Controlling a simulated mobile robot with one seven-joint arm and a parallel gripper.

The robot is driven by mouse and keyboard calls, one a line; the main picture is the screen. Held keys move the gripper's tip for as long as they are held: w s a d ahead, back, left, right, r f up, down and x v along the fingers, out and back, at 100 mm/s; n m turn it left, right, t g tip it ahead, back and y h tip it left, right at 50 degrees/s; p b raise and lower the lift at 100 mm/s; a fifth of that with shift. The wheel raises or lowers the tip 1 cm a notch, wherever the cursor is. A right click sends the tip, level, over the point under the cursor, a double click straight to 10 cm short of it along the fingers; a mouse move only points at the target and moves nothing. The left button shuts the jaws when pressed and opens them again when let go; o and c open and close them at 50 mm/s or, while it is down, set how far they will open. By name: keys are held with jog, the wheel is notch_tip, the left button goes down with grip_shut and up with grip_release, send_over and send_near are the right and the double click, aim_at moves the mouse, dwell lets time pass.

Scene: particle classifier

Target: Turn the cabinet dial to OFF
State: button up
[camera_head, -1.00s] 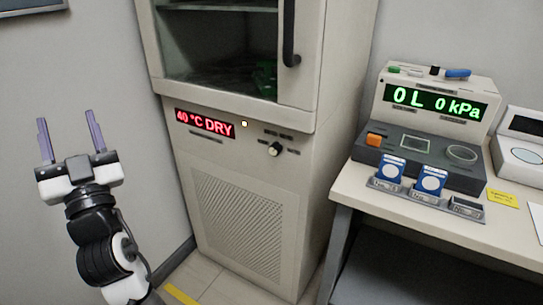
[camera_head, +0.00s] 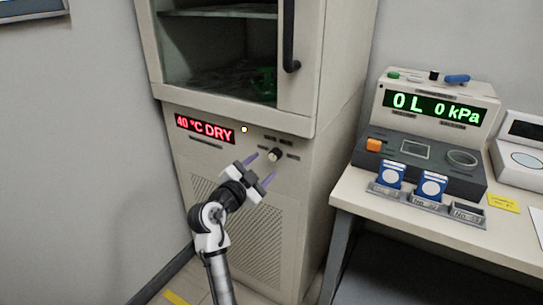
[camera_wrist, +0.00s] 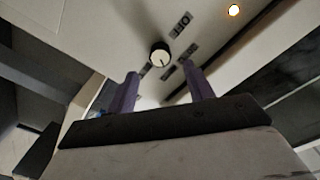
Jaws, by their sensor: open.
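The cabinet dial (camera_head: 275,155) is a small round knob with a pale face and dark rim on the cabinet (camera_head: 190,150) front, with small dark labels around it. In the wrist view the dial (camera_wrist: 160,55) is ahead of the fingertips, roughly between them, with a dark mark on its face. My gripper (camera_head: 262,167) is open, its two purple fingers apart, just below and left of the dial in the head view. It also shows in the wrist view (camera_wrist: 163,88). The fingers appear apart from the dial.
A red display (camera_head: 205,129) reads "40 °C DRY", with a lit indicator (camera_head: 244,129) beside it. The cabinet's black door handle (camera_head: 290,38) is above the dial. A desk (camera_head: 420,225) with an instrument (camera_head: 435,105) stands to the right. Floor is clear at lower left.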

aim_at(273, 158)
jog(key=p+x, duration=0.1)
jog(key=x, duration=0.5)
jog(key=shift+c, duration=0.2)
jog(key=c, duration=0.9)
